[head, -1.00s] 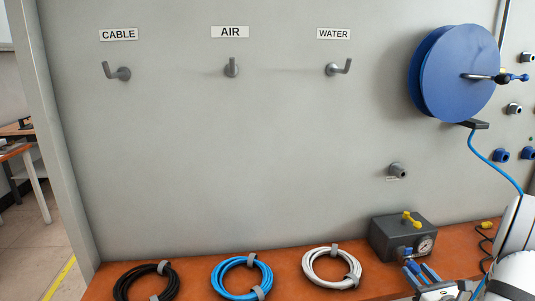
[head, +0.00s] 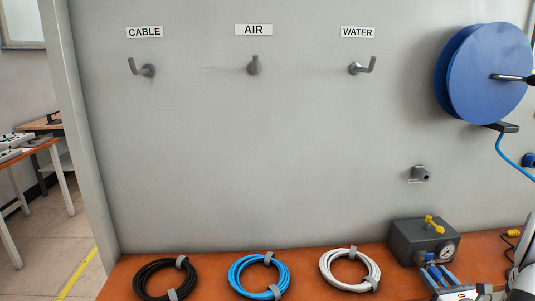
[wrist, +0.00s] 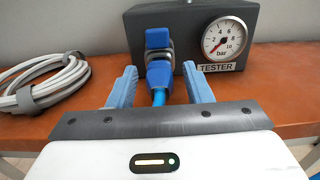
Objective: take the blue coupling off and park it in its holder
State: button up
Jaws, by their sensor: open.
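The blue coupling (wrist: 158,72) sits on the front of the dark grey tester box (wrist: 190,18), with a blue hose (wrist: 159,97) running from it toward me in the wrist view. My gripper (wrist: 162,76) is open, with one blue finger on each side of the coupling and hose and visible gaps between. In the head view my gripper (head: 437,274) is in front of the tester box (head: 408,238), and the coupling is small and hard to make out there. A grey wall fitting (head: 420,173) is above the tester; I cannot tell whether it is the holder.
A pressure gauge (wrist: 224,39) is right of the coupling. Black (head: 140,277), blue (head: 237,275) and white (head: 328,267) coils lie on the orange bench to the left. A blue reel (head: 485,72) hangs on the wall. Three labelled hooks are mounted above.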

aim_at(441, 281)
jog(key=shift+c, duration=0.2)
dwell(0.7)
grip_shut()
dwell(0.5)
jog(key=shift+s+d+b, duration=0.2)
jog(key=shift+s+b, duration=0.15)
jog(key=shift+s, duration=2.65)
